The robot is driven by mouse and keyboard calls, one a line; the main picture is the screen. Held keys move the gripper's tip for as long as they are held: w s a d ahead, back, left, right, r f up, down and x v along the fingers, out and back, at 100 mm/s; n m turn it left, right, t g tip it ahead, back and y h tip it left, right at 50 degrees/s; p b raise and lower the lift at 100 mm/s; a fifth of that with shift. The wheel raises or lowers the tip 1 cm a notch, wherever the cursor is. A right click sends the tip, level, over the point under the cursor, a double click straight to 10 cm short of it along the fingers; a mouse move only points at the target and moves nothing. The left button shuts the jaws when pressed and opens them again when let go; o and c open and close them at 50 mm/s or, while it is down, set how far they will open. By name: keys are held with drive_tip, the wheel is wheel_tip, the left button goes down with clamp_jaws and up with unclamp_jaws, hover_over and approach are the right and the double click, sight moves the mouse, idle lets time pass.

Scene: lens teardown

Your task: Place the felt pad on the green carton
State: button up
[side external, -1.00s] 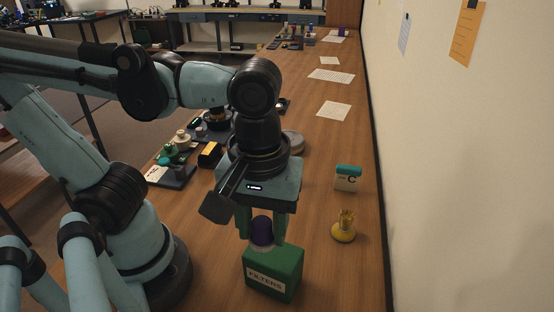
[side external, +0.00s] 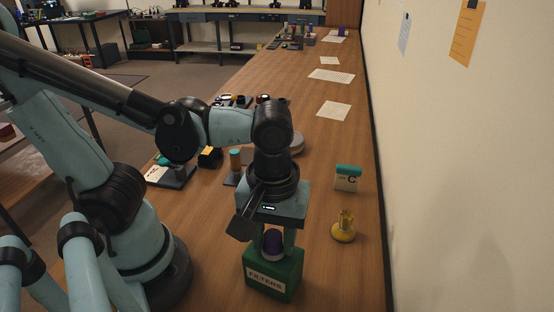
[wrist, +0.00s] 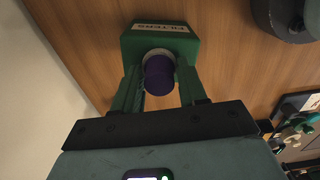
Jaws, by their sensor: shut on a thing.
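The green carton (side external: 291,281), labelled FILTERS, stands on the bench in the side view; it also shows at the top of the wrist view (wrist: 132,45). The felt pad appears as a purple rounded piece (side external: 273,243) with a pale rim at its base, also seen in the wrist view (wrist: 159,77). My gripper (side external: 274,246) points down over the carton and is shut on the purple piece, one finger on each side. Its base is at the carton's top; I cannot tell whether it bears fully on it.
A yellow fitting (side external: 343,229) and a teal-topped white block marked C (side external: 347,178) stand to the right of the carton. Small parts and a dark tray (side external: 174,175) lie to the left, behind my gripper.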

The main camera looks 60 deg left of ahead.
sight(274, 233)
drive_tip(key=shift+f, duration=0.15)
drive_tip(key=o, duration=1)
drive_tip(key=shift+o, duration=0.2)
wheel_tip(274, 233, up, 12)
drive_tip(key=w+a+f+m+t, duration=0.7)
drive_tip(key=w+a+m, duration=0.2)
drive_tip(key=a, duration=0.3)
drive_tip(key=shift+w+f, duration=0.15)
